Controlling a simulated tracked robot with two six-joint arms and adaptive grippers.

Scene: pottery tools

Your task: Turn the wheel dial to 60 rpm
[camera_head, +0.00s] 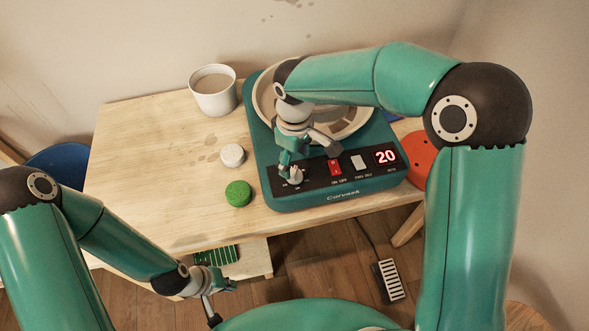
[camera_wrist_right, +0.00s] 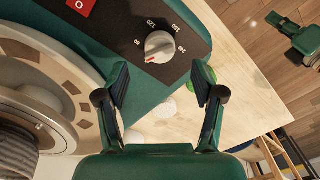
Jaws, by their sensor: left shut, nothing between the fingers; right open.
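The teal pottery wheel (camera_head: 330,196) stands on the wooden table, and its red display (camera_head: 386,157) reads 20. Its pale speed dial (camera_head: 296,177) sits at the left end of the black panel. In the right wrist view the dial (camera_wrist_right: 160,46) has a red mark at its lower left, below the 60 label. My right gripper (camera_head: 291,168) is over the dial. Its fingers (camera_wrist_right: 160,88) are open, with the dial showing beyond the gap between the tips; contact is not visible. My left gripper (camera_head: 228,287) is shut and empty off the table's front edge.
A red switch (camera_head: 334,167) and a white switch (camera_head: 359,162) are right of the dial. A green sponge-like disc (camera_head: 238,193) and a white lump (camera_head: 232,155) lie left of the wheel. A mug (camera_head: 213,98) stands behind them. A foot pedal (camera_head: 390,281) is on the floor.

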